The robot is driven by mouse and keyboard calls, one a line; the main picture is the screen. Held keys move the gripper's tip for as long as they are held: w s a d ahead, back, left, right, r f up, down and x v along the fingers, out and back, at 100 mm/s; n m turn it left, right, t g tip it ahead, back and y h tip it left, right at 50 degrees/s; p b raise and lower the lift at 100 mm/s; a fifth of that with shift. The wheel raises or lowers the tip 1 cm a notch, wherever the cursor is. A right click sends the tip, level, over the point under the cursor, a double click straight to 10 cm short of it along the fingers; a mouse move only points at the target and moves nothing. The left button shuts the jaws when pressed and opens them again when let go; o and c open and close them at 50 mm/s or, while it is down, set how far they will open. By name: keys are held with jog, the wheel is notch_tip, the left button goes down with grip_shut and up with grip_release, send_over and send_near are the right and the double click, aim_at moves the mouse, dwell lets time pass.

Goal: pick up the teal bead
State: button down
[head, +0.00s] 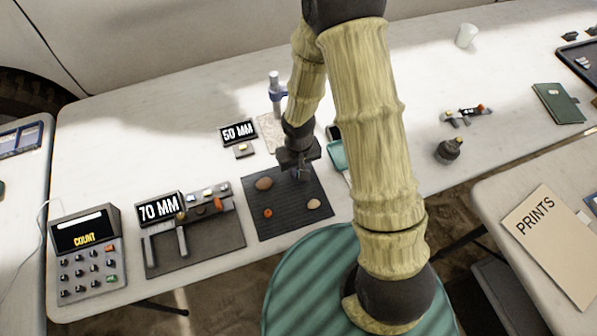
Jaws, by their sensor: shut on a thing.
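My gripper (298,172) is low over the far part of a dark ribbed mat (287,228). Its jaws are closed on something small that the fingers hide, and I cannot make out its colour. I see no teal bead in the open on the mat. A brown oval piece (264,183), a small orange bead (268,213) and a tan piece (314,204) lie on the mat, apart from the gripper.
A caliper-like tool with a 70 MM display (160,208) and a keypad counter (86,262) stand to the left. A 50 MM display (238,133) is behind. A teal tray (338,155) is partly hidden by my arm. A dark weight (449,150) stands to the right.

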jog(key=shift+r, duration=0.1)
notch_tip(320, 180, up, 10)
jog(key=p, duration=0.1)
jog(key=shift+p, duration=0.35)
jog(key=shift+w, duration=0.1)
dwell(0.5)
